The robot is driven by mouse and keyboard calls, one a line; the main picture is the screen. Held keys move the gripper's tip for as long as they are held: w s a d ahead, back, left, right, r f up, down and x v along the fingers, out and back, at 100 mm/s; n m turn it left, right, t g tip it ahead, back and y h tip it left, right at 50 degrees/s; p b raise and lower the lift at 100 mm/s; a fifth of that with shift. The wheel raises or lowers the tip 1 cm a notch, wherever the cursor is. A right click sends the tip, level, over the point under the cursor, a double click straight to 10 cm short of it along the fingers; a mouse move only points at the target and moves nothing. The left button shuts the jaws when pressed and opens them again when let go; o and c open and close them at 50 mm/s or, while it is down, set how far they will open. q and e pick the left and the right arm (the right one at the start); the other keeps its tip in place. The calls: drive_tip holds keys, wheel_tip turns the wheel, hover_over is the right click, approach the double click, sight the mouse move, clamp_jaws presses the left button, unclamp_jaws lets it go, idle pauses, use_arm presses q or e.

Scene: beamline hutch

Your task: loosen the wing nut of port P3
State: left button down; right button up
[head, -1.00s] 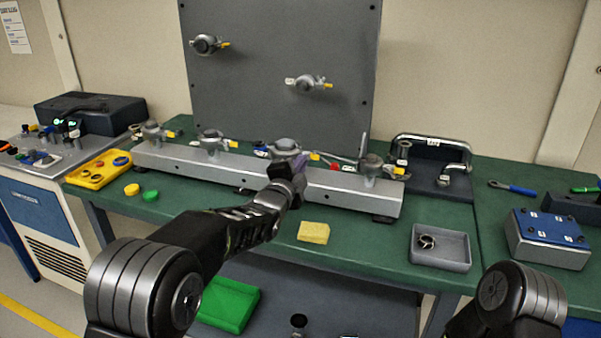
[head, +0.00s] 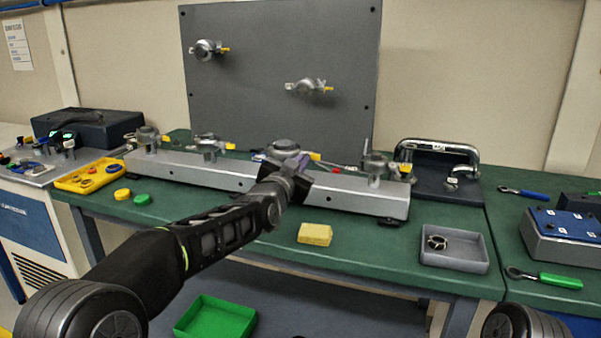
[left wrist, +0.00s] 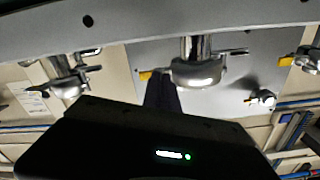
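A row of metal clamps stands on a long silver rail (head: 222,171); their port labels are too small to read. My right gripper is out of view.
A grey panel (head: 270,110) with two clamps stands behind the rail. A yellow sponge (head: 314,234), a grey tray (head: 455,262) and green-handled tool (head: 560,281) lie in front and right. A yellow tray (head: 70,183) is left.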

use_arm(q)
drive_tip(key=shift+n+b, duration=0.5)
drive_tip(key=shift+n, duration=0.8)
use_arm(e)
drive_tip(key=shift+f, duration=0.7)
use_arm(q)
drive_tip(key=shift+r, duration=0.1)
drive_tip(key=c, duration=1.6)
unclamp_jaws()
drive_tip(key=shift+c, duration=0.2)
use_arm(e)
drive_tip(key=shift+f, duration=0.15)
